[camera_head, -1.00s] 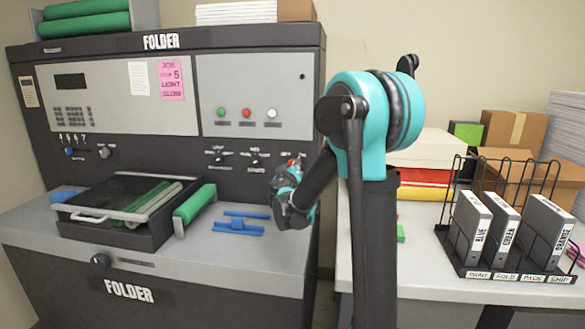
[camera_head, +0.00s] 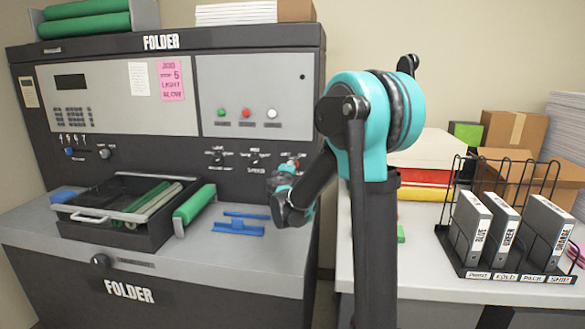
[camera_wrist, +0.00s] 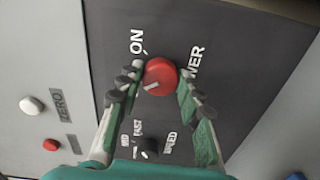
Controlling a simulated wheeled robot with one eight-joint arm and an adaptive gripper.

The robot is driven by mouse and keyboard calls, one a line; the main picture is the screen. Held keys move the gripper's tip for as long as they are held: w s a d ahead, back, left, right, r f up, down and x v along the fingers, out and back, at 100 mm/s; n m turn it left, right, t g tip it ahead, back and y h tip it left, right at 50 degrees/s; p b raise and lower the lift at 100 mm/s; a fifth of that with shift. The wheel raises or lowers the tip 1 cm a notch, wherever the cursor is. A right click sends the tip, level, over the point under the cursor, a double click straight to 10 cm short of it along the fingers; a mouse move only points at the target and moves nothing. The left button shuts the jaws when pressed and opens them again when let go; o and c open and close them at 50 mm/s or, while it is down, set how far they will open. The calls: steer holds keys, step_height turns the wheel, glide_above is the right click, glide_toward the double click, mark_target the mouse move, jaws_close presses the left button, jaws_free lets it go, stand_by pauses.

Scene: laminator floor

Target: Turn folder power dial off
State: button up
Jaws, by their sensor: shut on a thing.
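The folder's power dial (camera_wrist: 160,76) is a round red knob with a white pointer line, on the dark panel of the folder machine (camera_head: 140,160). In the wrist view its line points to the lower left. The word ON shows to its upper left, and part of the word POWER shows at its right. No OFF label can be read there. My gripper (camera_wrist: 159,82) is shut on the dial, one finger on each side. In the head view my gripper (camera_head: 288,172) is at the right end of the panel and mostly hides the dial.
A smaller black speed knob (camera_wrist: 149,147) is just below the dial in the wrist view, between my fingers. White and red buttons (camera_wrist: 50,145) are at the left there. Blue parts (camera_head: 238,228) and a green roller (camera_head: 194,203) lie on the folder's ledge.

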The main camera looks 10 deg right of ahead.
steer(key=shift+a+n, duration=0.1)
steer(key=shift+n, duration=1.1)
steer(key=o, duration=1.2)
steer(key=shift+c, duration=0.2)
steer(key=v, duration=1.2)
